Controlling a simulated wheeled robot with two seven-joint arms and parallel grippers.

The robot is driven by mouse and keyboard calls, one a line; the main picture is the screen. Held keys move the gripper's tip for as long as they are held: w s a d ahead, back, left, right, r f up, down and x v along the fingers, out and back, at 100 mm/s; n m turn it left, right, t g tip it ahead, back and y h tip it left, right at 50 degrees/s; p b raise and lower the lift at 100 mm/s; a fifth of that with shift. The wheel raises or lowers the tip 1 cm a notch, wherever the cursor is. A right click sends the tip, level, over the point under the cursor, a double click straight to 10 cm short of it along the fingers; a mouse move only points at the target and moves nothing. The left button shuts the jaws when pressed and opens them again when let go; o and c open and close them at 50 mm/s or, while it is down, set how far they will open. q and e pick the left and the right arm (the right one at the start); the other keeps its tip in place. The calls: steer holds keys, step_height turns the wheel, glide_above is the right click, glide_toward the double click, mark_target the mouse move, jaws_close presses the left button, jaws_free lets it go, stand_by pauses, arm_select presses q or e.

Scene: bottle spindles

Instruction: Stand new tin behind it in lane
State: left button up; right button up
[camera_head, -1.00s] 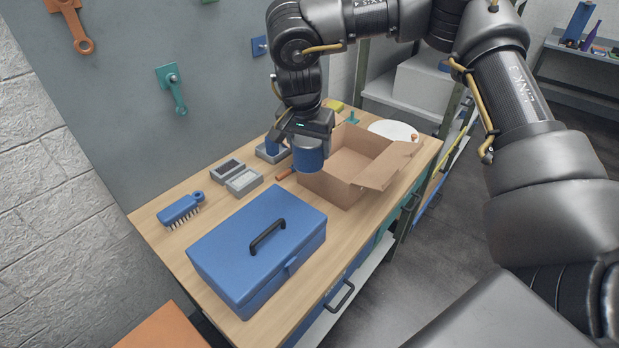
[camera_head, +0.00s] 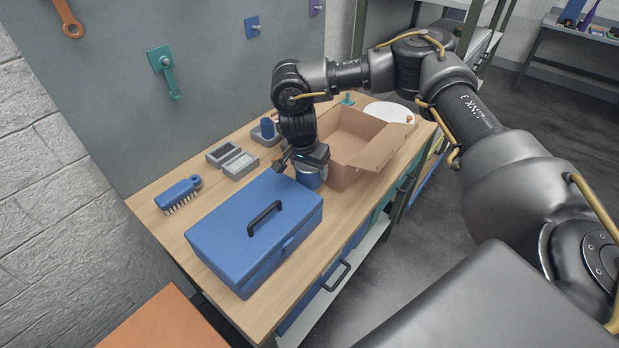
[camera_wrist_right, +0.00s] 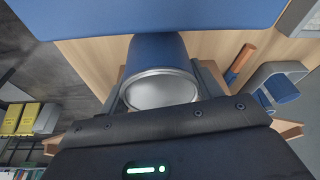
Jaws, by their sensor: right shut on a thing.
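A blue tin with a silvery rim (camera_head: 312,177) is held by my right gripper (camera_head: 304,160), between the blue toolbox and the cardboard box. In the right wrist view the tin (camera_wrist_right: 158,52) sits between the two fingers of my right gripper (camera_wrist_right: 165,76), its pale round end facing the camera. I cannot tell whether the tin touches the table. Another blue tin (camera_head: 267,127) stands in a grey holder (camera_head: 259,138) at the back of the table; it also shows in the right wrist view (camera_wrist_right: 283,88). My left gripper is not in view.
The blue toolbox (camera_head: 222,222) is close in front of the held tin. The open cardboard box (camera_head: 375,158) stands just right. Grey trays (camera_head: 240,165) and a blue brush (camera_head: 180,193) lie on the left side. An orange-handled tool (camera_wrist_right: 240,61) lies near the tin.

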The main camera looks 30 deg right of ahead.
mark_target(310, 180)
steer(key=shift+f, duration=2.2)
steer(key=shift+f, duration=0.15)
steer(key=o, duration=1.2)
steer(key=shift+r, duration=0.35)
steer(key=b+v, duration=0.1)
steer(key=v, duration=1)
steer(key=shift+r, duration=0.2)
steer(key=shift+s+a+r, duration=0.1)
steer(key=shift+a+r, duration=0.05)
